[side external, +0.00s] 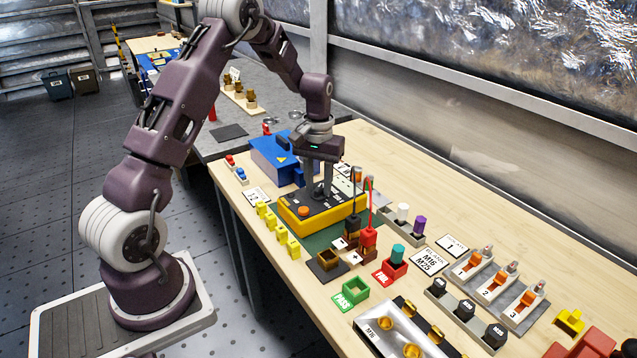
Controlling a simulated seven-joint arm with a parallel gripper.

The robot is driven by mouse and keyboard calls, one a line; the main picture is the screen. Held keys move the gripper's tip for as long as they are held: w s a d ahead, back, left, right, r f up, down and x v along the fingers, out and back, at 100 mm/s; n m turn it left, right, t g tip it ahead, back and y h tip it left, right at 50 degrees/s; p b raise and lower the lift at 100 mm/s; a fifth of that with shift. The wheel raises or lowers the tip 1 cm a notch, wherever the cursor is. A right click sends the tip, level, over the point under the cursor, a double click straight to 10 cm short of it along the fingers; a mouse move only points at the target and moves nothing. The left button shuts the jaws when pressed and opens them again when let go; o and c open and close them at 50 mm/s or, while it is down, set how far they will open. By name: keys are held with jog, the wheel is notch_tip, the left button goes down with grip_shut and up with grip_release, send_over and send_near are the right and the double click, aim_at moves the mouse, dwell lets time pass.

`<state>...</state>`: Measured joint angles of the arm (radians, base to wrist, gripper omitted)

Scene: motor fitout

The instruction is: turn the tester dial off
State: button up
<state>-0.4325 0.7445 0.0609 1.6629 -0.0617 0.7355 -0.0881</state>
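The tester (293,218) is a yellow box with a black top panel, standing on a green mat (318,242) on the wooden bench. An orange button (303,211) shows on its panel. My gripper (319,188) points straight down over the rear part of the panel. Its two fingers are apart, with their tips at a small dark knob, seemingly the dial (320,192). The fingers partly hide the dial, so its pointer and setting cannot be read. I cannot tell whether the fingers press on it.
A blue box (272,155) stands close behind the tester. Black and red probes (369,236) with upright leads stand at its right. Yellow blocks (281,233) line its left. Green (351,292) and red (390,270) trays are in front. Bare bench lies at right (490,215).

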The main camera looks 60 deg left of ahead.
aim_at(319, 188)
notch_tip(319, 188, up, 7)
jog(key=shift+r, duration=0.1)
dwell(0.3)
jog(key=s+d+r+m+t, duration=0.3)
jog(key=s+d+r, duration=0.7)
jog(key=d+r, duration=0.35)
jog(key=s+d+m+t, duration=0.1)
jog(key=s+d+m, duration=0.1)
jog(key=s, duration=0.6)
jog(key=s+d+m+t, duration=0.1)
jog(key=s+d, duration=0.3)
jog(key=s, duration=0.4)
jog(key=shift+d+m+t, duration=0.3)
jog(key=shift+d+m, duration=0.05)
jog(key=shift+m, duration=0.15)
